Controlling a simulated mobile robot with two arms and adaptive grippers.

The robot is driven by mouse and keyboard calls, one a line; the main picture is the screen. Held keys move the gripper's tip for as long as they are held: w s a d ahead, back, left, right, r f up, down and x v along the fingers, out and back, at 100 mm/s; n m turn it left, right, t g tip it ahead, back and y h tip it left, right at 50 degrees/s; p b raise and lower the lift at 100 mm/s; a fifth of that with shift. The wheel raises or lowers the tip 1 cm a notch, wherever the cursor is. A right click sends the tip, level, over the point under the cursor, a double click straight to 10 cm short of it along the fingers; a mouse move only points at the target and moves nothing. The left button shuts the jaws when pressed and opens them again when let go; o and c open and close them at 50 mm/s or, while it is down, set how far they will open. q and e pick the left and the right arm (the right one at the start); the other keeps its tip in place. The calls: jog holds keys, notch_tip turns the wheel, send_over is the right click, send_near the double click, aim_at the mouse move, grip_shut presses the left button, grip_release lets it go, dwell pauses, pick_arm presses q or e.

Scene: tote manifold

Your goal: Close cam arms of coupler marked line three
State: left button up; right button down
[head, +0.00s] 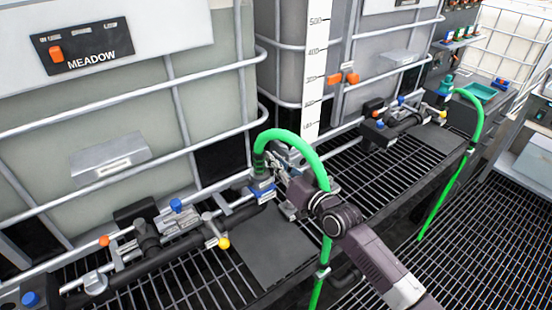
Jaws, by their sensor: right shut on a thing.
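A green hose (291,135) arches up from a coupler (262,185) with a blue part, at the front of the tank frame in the middle of the head view. My right gripper (272,168) reaches in from the lower right and is shut on the coupler at the hose end. The fingers hide part of the coupler, so I cannot tell how its cam arms stand. A second green hose (478,105) ends at another coupler (446,86) at the upper right. No line number is readable on either coupler. My left gripper is not in view.
Pipework with a blue valve knob (176,204) and a yellow-tipped lever (223,242) lies left of the coupler. A dark plate (273,246) lies on the grating below. Tank frame bars (130,82) stand close behind. Open floor grating (490,240) is at the right.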

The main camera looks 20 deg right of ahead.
jog(key=shift+a+n, duration=0.1)
jog(key=shift+n, duration=0.3)
jog(key=c, duration=2.1)
grip_release()
